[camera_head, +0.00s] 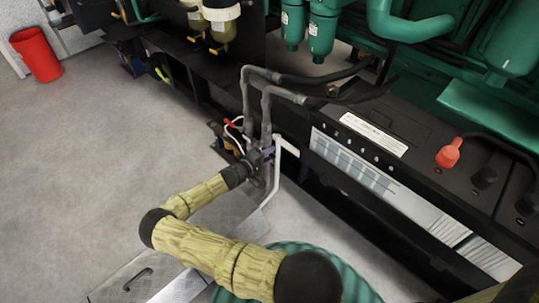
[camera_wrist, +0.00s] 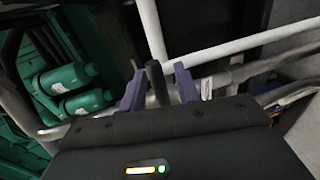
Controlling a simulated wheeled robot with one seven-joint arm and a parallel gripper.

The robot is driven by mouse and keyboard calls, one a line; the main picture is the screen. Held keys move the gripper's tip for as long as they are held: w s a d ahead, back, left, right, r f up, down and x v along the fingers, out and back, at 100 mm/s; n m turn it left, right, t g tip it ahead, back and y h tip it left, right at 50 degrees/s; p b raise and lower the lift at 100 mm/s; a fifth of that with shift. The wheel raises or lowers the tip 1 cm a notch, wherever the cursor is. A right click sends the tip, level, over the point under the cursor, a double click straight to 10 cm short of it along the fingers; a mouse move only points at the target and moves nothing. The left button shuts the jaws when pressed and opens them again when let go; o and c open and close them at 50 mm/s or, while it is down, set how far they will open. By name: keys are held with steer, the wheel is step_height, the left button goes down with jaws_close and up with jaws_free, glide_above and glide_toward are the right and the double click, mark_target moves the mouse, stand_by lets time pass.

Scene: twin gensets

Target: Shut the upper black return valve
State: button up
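In the wrist view my gripper (camera_wrist: 158,84) has its two purple fingers apart. A short black lever (camera_wrist: 155,82) stands between them, with a gap on each side; it looks like the black return valve's handle. In the head view my arm reaches to the grey pipes, and my gripper (camera_head: 262,160) is beside them, small and dark. The valve's black handle cannot be made out there, as my wrist and gripper cover that spot. Whether this lever is the upper one cannot be told.
Grey pipes (camera_head: 247,95) rise beside the black battery box (camera_head: 400,130). A white pipe (camera_head: 276,170) runs close to my gripper. A red-handled valve (camera_head: 229,123) is just left of it. Green machinery (camera_head: 320,35) stands behind. The floor (camera_head: 110,150) at left is clear near a red bin (camera_head: 37,54).

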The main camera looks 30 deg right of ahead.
steer(key=p+v, duration=0.2)
steer(key=v, duration=1.5)
steer(key=shift+a, duration=0.1)
steer(key=shift+s, duration=0.1)
